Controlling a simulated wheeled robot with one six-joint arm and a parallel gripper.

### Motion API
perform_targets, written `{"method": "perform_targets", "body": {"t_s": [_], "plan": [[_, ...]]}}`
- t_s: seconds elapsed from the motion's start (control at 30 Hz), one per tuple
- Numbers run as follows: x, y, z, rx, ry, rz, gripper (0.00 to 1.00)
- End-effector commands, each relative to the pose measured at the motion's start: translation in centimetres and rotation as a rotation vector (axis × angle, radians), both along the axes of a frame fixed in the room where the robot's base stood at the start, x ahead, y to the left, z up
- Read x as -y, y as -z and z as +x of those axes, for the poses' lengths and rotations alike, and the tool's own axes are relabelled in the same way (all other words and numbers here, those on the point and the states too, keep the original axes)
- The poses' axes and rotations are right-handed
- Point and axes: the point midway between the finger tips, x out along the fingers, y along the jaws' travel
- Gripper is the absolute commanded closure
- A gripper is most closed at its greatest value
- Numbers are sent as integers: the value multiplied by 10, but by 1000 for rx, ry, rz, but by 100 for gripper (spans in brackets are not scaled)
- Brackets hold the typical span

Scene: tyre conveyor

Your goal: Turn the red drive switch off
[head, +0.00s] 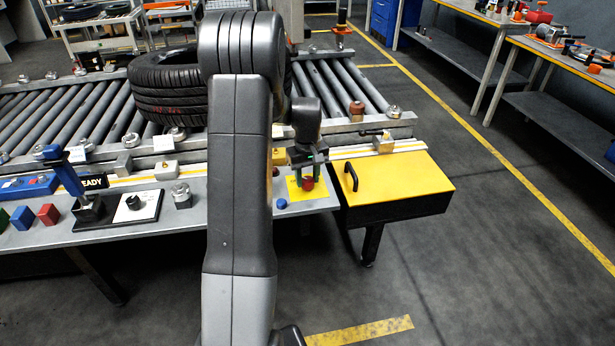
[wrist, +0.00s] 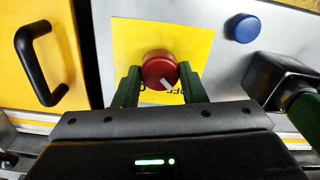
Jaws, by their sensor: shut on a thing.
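The red drive switch (wrist: 160,71) is a round knob with a white pointer line, set on a yellow plate (wrist: 133,34) on the grey panel. In the wrist view the pointer slants toward the lower right, and part of the lettering below the knob is hidden by my gripper. My gripper (wrist: 157,80) has its two green fingers on either side of the knob and is shut on it. In the head view the red knob (head: 308,183) shows between the fingers of my gripper (head: 305,177) at the panel's right end.
A blue button (wrist: 243,28) is near the knob; it also shows in the head view (head: 281,204). A yellow drawer box (head: 400,180) with a black handle (head: 351,176) adjoins the panel. A tyre (head: 168,88) lies on the roller conveyor behind my arm.

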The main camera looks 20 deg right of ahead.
Motion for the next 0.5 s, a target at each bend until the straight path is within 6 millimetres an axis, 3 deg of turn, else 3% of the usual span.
{"method": "perform_targets", "body": {"t_s": [0.37, 0.4, 0.5], "plan": [[0, -1, 1, 2, -7, -2, 85], [0, -1, 1, 2, -7, -2, 61], [0, -1, 0, 2, -7, -2, 41]]}}
